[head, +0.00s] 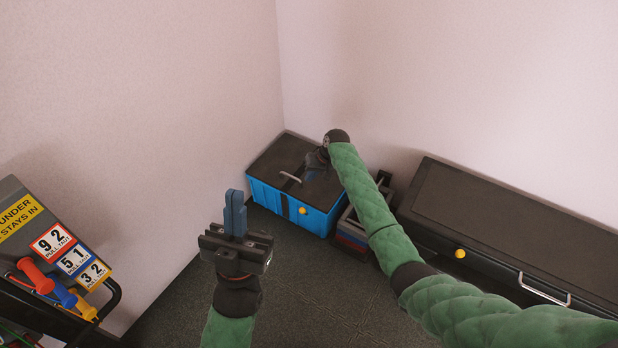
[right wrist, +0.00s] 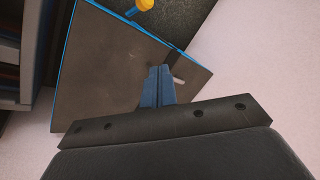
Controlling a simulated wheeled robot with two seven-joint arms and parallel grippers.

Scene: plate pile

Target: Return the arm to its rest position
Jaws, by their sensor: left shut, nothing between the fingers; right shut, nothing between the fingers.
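My left gripper (head: 235,199) is at the lower middle of the head view, its blue fingers together and pointing up, with nothing between them. My right arm (head: 370,205) reaches in from the lower right to the back corner.
The blue box (head: 265,198) with a yellow knob (head: 303,211) stands in the corner. A rack (head: 343,240) is beside it. A long dark cabinet (head: 500,215) lines the right wall. Grey floor (head: 330,305) between is clear.

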